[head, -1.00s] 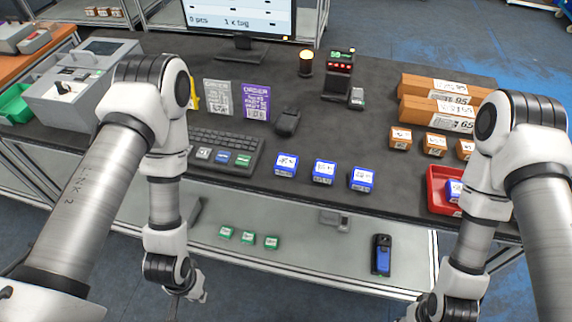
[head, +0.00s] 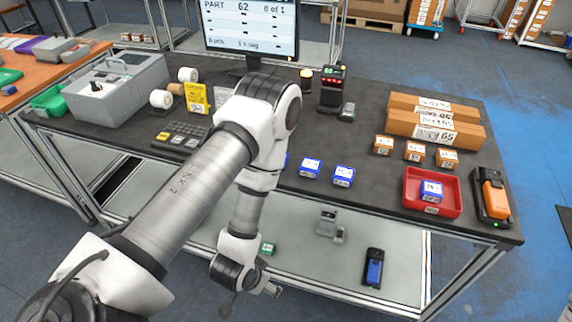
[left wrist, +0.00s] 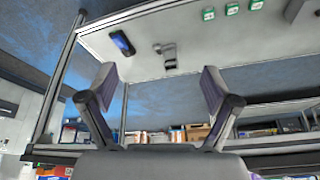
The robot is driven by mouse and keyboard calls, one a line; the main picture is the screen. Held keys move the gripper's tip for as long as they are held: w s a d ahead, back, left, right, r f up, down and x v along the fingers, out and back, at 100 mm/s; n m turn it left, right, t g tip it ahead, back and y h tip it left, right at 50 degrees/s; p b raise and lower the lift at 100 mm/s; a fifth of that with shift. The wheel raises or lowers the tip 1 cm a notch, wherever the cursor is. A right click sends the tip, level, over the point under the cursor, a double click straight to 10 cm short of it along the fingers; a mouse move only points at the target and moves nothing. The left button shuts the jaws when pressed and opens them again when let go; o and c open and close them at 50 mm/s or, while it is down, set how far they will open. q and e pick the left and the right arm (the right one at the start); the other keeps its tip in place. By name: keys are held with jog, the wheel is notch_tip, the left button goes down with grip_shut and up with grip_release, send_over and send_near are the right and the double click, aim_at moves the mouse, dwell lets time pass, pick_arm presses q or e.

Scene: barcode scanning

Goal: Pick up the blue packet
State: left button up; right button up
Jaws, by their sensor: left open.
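Two blue packets with white labels, one (head: 310,168) and another (head: 343,176), lie on the dark tabletop near its front edge. A third blue packet (head: 286,160) is mostly hidden behind my left arm. A fourth blue packet (head: 432,191) lies in the red tray (head: 419,204) at the right. My left gripper (head: 250,294) hangs low in front of the bench, below tabletop level and apart from the packets. In the left wrist view the left gripper (left wrist: 158,88) has its fingers spread with nothing between them. My right gripper is not in view.
The lower shelf holds a black-and-blue device (head: 374,268), a grey device (head: 330,225) and a green box (head: 267,249). Small orange boxes (head: 414,152) and long cartons (head: 434,127) stand behind the tray. An orange-black device (head: 491,197) lies right of it.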

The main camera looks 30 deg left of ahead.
pick_arm(q)
jog(key=w+a+t+b, duration=0.2)
jog(key=w, duration=0.3)
jog(key=n+t+y+b, duration=0.2)
jog(key=t+y+b, duration=0.1)
jog(key=t+b, duration=0.55)
send_near(278, 187)
jog(key=shift+g, duration=0.35)
jog(key=x, duration=0.6)
jog(key=shift+w+a+r, duration=0.1)
jog(key=shift+w+r, duration=0.1)
jog(key=shift+w, duration=0.2)
jog(key=w+a+r+b, duration=0.1)
jog(key=a+r+n+t+b, duration=0.1)
jog(key=r, duration=0.1)
jog(key=w+a+r+n+y+b, duration=0.1)
jog(key=shift+w+a+r+t, duration=0.15)
jog(key=shift+w+a+t, duration=0.15)
jog(key=shift+t, duration=0.1)
jog(key=x, duration=0.5)
jog(key=p+x, duration=0.1)
jog(key=x, duration=0.1)
jog(key=shift+w+d+f, duration=0.2)
jog(key=shift+w+f, duration=0.1)
jog(key=shift+f, duration=0.05)
jog(key=shift+s, duration=0.1)
jog(key=c, duration=1.4)
